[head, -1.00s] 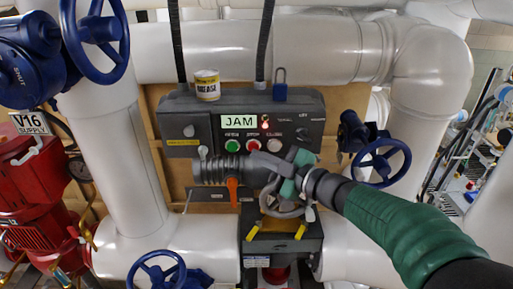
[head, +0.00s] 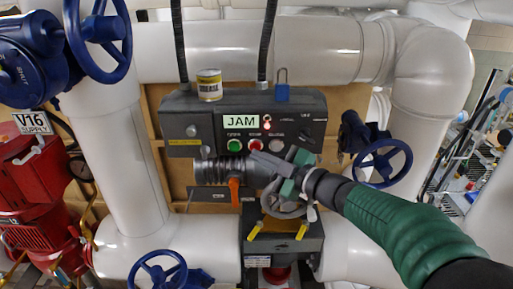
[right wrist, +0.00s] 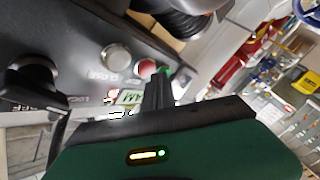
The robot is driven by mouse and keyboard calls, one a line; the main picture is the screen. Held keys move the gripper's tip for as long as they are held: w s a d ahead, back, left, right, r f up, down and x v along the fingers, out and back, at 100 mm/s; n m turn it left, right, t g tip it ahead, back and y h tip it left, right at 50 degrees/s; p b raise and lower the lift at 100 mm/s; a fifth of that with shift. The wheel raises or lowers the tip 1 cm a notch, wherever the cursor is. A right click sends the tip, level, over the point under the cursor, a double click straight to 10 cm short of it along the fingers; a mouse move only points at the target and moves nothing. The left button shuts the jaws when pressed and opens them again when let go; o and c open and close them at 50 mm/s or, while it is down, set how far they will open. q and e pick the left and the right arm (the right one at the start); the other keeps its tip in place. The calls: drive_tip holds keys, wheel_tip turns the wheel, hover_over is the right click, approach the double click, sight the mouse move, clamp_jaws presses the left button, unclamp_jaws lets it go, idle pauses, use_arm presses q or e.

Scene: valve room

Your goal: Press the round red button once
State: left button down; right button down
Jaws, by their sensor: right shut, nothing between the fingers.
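The round red button (head: 255,145) sits on a dark grey control box (head: 320,105), between a green button (head: 234,145) and a pale button (head: 276,145). My right gripper (head: 260,158) comes in from the lower right, its fingers just below the red button. In the right wrist view the shut, dark fingers (right wrist: 158,82) reach toward the red button (right wrist: 146,67) and partly cover the row of buttons. I cannot tell whether the fingertips touch the red button. Nothing is between them. My left gripper is not in view.
A ribbed grey pipe piece (head: 215,171) with an orange lever (head: 234,190) lies just below the buttons. White pipes and blue handwheels (head: 383,163) surround the box.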

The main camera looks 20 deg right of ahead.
drive_tip(key=shift+a, duration=0.2)
drive_tip(key=shift+w+r, duration=0.1)
drive_tip(key=shift+w, duration=0.05)
drive_tip(key=shift+w+d, duration=0.1)
drive_tip(key=shift+w, duration=0.1)
drive_tip(key=shift+d, duration=0.1)
drive_tip(key=shift+w, duration=0.4)
idle(0.7)
drive_tip(key=shift+s+a, duration=0.2)
drive_tip(key=shift+s, duration=0.65)
drive_tip(key=shift+s, duration=0.1)
